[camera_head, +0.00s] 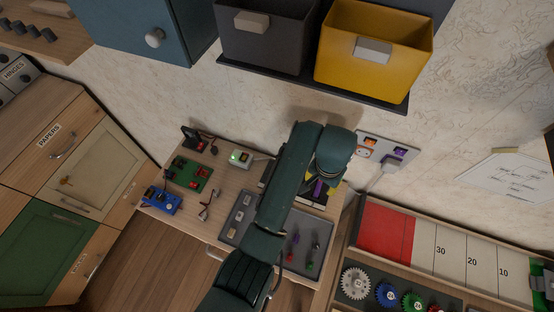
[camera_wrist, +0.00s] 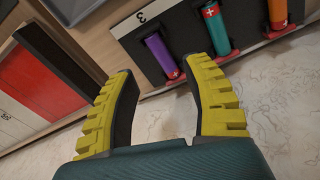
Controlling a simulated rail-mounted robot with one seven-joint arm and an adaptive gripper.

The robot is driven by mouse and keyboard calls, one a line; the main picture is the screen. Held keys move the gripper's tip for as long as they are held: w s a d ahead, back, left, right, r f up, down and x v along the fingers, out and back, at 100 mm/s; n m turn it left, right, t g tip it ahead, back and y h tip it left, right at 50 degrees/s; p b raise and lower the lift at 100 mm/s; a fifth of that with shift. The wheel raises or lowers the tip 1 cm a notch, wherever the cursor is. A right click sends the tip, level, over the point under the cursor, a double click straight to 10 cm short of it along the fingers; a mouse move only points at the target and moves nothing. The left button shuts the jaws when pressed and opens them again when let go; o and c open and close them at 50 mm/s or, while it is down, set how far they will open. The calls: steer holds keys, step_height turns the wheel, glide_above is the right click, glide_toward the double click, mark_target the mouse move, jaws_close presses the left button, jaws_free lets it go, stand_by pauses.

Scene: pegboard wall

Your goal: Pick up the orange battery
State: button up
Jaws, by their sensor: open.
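The orange battery (camera_wrist: 278,12) stands in a black slot at the top right of the wrist view, its upper part cut off by the frame edge. A red end with a white cross shows at its lower end. My gripper (camera_wrist: 163,66) has yellow ribbed fingers spread apart with nothing held between them. The fingertips point toward the purple battery (camera_wrist: 161,56), left of the orange one. In the head view my arm covers most of the battery holder, and I cannot make out the orange battery there.
A teal battery (camera_wrist: 215,27) sits between the purple and orange ones. In the head view, a grey tray (camera_head: 236,220) and circuit boards (camera_head: 188,174) lie on the desk. A yellow bin (camera_head: 345,70) hangs above, and a wall plate (camera_head: 401,142) is behind my arm.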

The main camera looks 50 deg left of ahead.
steer(key=s+a+r+n+p, duration=0.1)
steer(key=s+a+r+p, duration=0.15)
steer(key=a, duration=0.35)
steer(key=s+a+r+n+p, duration=0.2)
steer(key=a+r, duration=0.2)
steer(key=a, duration=0.3)
steer(key=shift+g, duration=0.4)
steer(key=f+b, duration=0.2)
steer(key=f, duration=0.4)
steer(key=shift+s, duration=0.2)
steer(key=f, duration=0.2)
steer(key=f+b, duration=0.1)
steer(key=f, duration=0.2)
steer(key=shift+s+a+f, duration=0.1)
steer(key=shift+s+f, duration=0.2)
steer(key=shift+f, duration=0.1)
jaws_close()
